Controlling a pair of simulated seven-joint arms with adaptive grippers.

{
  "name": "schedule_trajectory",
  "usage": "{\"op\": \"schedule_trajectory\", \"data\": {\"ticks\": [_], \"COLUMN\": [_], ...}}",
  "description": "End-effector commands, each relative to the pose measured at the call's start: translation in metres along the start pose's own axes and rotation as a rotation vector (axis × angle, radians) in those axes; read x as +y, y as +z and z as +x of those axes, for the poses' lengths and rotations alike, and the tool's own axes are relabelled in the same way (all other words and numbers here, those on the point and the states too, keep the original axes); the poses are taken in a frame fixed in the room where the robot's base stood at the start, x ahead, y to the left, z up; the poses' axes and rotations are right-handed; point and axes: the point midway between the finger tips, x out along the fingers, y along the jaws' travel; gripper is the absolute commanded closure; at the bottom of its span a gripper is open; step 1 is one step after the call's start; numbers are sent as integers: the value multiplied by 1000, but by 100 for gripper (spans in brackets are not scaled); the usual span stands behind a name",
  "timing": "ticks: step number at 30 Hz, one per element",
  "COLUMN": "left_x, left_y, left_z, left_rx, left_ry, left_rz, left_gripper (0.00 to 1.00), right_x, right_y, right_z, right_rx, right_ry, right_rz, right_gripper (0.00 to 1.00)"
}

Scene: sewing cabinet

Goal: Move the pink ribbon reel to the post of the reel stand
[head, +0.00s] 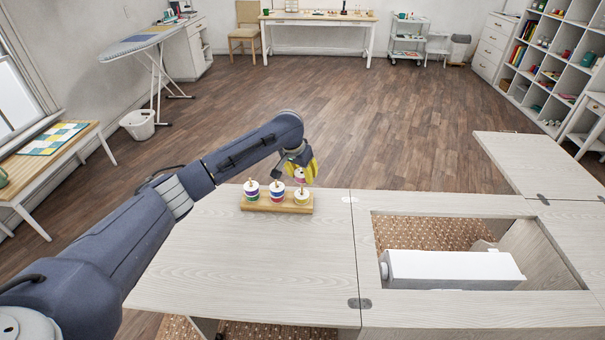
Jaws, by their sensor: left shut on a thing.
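The wooden reel stand (262,207) sits on the far edge of the cabinet top and has three posts in a row. The left post carries a stack of reels (251,190) with green and purple bands. The middle post carries a stack of reels (277,191) with red and blue bands. The right post carries a lower stack with a yellow band (302,197), and its tip shows above. My left gripper (301,176) has yellow fingers and is shut on the pink ribbon reel (299,178), just above the right post. The fingers partly hide the reel. My right gripper is out of view.
A white sewing machine (450,265) lies in the cabinet's opening to the right. The cabinet top (260,270) in front of the stand is bare.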

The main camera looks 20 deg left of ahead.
Motion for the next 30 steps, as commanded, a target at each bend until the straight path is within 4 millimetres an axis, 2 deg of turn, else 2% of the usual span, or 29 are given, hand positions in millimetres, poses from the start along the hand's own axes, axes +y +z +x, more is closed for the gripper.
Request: {"op": "schedule_trajectory", "data": {"ticks": [30], "left_x": [0], "left_y": [7], "left_z": [19], "left_rx": [-1], "left_ry": [0], "left_rz": [1], "left_gripper": [80], "right_x": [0], "right_y": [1], "right_z": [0], "right_rx": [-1], "right_ry": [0], "right_rz": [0], "right_gripper": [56]}}
